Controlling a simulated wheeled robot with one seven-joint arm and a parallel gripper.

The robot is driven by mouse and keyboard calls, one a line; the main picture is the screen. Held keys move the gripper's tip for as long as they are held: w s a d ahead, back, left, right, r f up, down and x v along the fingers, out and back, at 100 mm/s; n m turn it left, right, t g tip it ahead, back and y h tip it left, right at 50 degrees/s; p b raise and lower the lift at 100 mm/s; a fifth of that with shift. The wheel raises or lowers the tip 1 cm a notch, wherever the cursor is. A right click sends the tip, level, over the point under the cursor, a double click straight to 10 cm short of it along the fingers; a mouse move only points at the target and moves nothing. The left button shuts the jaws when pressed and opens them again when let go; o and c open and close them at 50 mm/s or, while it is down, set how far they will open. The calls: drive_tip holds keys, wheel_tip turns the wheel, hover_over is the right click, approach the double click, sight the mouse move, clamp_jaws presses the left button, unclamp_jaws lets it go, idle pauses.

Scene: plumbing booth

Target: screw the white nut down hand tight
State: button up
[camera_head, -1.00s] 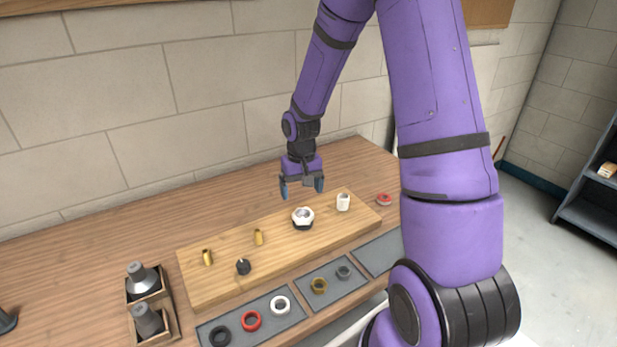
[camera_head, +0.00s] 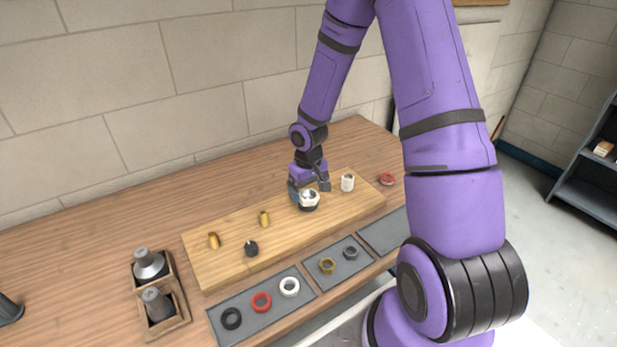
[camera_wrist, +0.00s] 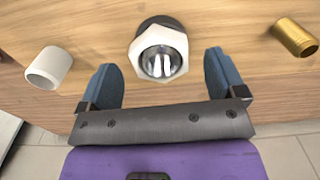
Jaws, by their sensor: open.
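The white nut (camera_head: 309,195) is a hex nut sitting on a dark fitting on the wooden board. In the wrist view the nut (camera_wrist: 160,52) is at top centre, over the black fitting (camera_wrist: 152,22), with a metallic bore and two pale shapes inside it. My gripper (camera_head: 309,188) is down at the nut, with its blue-grey fingers apart. In the wrist view the fingers of my gripper (camera_wrist: 161,68) stand left and right of the nut, with visible gaps. The nut lies just ahead of the fingertips, and I see no contact. The threads under the nut are hidden.
On the board (camera_head: 220,265) stand a white cylinder (camera_head: 347,183), brass fittings (camera_head: 264,219) and a black stub (camera_head: 251,249). Grey trays (camera_head: 255,318) in front hold several rings and nuts. A wooden holder (camera_head: 165,308) is at left, a red ring (camera_head: 387,179) at right.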

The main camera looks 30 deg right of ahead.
drive_tip(key=shift+f, duration=0.75)
drive_tip(key=c, duration=1)
drive_tip(key=m, duration=0.4)
drive_tip(key=shift+m, duration=0.3)
drive_tip(key=m, duration=0.4)
drive_tip(key=shift+f+m, duration=0.15)
drive_tip(key=shift+m, duration=0.25)
drive_tip(key=o, duration=1.2)
